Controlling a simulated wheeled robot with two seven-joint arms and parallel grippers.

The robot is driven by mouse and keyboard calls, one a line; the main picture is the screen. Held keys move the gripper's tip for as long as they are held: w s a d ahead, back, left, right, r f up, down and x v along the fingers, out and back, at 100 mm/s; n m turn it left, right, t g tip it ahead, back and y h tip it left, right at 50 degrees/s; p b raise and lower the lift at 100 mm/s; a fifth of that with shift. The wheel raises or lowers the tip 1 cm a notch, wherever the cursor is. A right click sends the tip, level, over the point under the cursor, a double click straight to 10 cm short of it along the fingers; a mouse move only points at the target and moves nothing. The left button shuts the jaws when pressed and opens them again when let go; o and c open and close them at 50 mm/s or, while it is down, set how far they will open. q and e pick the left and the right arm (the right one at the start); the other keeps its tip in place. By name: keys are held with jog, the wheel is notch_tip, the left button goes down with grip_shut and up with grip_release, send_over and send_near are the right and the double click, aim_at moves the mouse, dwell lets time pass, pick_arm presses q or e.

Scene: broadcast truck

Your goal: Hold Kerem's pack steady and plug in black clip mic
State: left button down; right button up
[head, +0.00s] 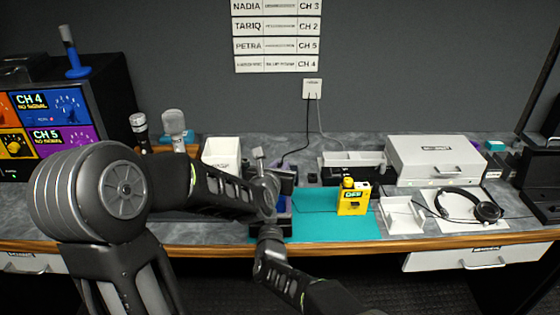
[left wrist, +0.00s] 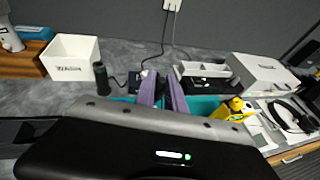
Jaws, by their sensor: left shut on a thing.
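My left gripper (head: 272,190) reaches in from the left over the left end of the teal mat. It is shut on a mostly hidden thing, which looks like a dark blue pack (head: 285,205). In the left wrist view two purple upright fingers (left wrist: 163,92) stand close together, with only a narrow dark gap between them. My right arm comes up from the bottom, its end (head: 270,240) just in front of the blue pack; its fingertips are not clear. A yellow pack (head: 353,203) stands upright on the mat, to the right. I cannot make out the black clip mic.
The teal mat (head: 335,228) lies at the counter's front edge. A white box (head: 222,150) stands left, a white divided tray (head: 355,158) behind, and a small white tray (head: 402,214), headphones (head: 487,211) and a white case (head: 435,158) right. A black cable (head: 307,125) hangs from the wall socket.

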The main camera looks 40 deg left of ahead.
pick_arm(q)
jog(key=shift+f, duration=0.9)
jog(key=shift+f, duration=1.2)
dwell(0.8)
jog(key=c, duration=1.3)
grip_release()
jog(key=shift+s, duration=0.15)
jog(key=v, duration=0.7)
jog(key=shift+s+d, duration=0.1)
jog(key=shift+d, duration=0.1)
